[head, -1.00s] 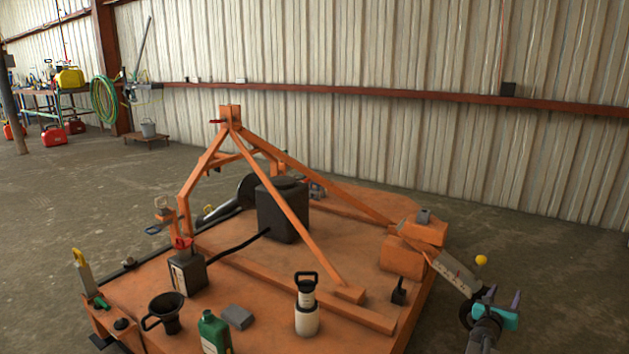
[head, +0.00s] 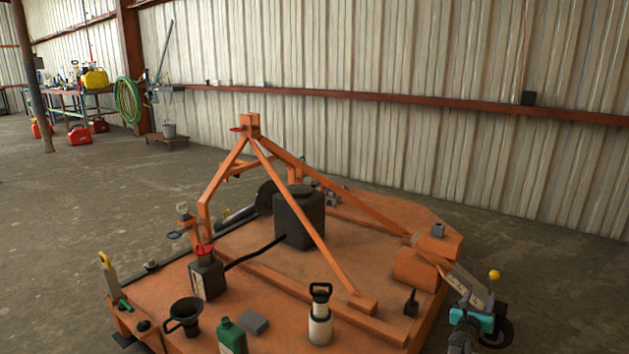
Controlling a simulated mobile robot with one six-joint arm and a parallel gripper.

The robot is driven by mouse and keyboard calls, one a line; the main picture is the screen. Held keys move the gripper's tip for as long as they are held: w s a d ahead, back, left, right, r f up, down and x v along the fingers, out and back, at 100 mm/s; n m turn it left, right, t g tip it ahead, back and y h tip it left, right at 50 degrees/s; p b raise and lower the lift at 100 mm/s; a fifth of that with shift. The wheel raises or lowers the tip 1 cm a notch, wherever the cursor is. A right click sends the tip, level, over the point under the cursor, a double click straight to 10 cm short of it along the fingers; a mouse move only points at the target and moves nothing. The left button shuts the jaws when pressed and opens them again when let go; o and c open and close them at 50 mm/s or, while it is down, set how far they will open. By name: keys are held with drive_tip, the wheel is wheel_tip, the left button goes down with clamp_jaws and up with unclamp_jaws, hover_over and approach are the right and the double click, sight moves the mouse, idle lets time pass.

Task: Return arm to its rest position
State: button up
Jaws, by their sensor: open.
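A yellow knob (head: 494,275) shows just beyond the fingers. The gripper partly hides the plate and the ring. Most of my arm is outside the picture.
The deck carries an orange A-frame (head: 310,217), a black box (head: 299,217), a white-and-black pump bottle (head: 320,318), a green bottle (head: 231,336) and a black funnel (head: 184,315). Concrete floor (head: 90,210) is open at left. A corrugated wall (head: 400,60) stands behind.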

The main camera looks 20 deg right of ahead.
drive_tip(key=w+a+n+t+y+p, duration=0.1)
drive_tip(key=w+a+n+y+p, duration=0.35)
drive_tip(key=a, duration=0.95)
drive_tip(key=w+a+n+t+y+p, duration=0.2)
drive_tip(key=w+a+p, duration=0.55)
drive_tip(key=a, duration=0.65)
drive_tip(key=s+a+f+n+g+y+p, duration=0.1)
drive_tip(key=a+f+n+y+p, duration=0.15)
drive_tip(key=a, duration=0.55)
drive_tip(key=s+a+f+n+g+y+p, duration=0.1)
drive_tip(key=a+n+y+p, duration=0.2)
drive_tip(key=a, duration=0.5)
drive_tip(key=s+a+f+n+g+y+p, duration=0.1)
drive_tip(key=a+f+n+p, duration=0.2)
drive_tip(key=a, duration=0.5)
drive_tip(key=s+a+f+n+g+y+p, duration=0.25)
drive_tip(key=s+a+n+g+p, duration=0.45)
drive_tip(key=s+a+n, duration=1)
drive_tip(key=s+d+r+n+g, duration=0.1)
drive_tip(key=s+n+g, duration=0.3)
drive_tip(key=s, duration=0.7)
drive_tip(key=s+d+r+n+g, duration=0.1)
drive_tip(key=s+n+g, duration=0.3)
drive_tip(key=s+n, duration=0.5)
drive_tip(key=s+r, duration=0.1)
drive_tip(key=s, duration=0.2)
drive_tip(key=shift+d+r+h+p, duration=0.3)
drive_tip(key=shift+h+p, duration=0.05)
drive_tip(key=shift+p, duration=0.05)
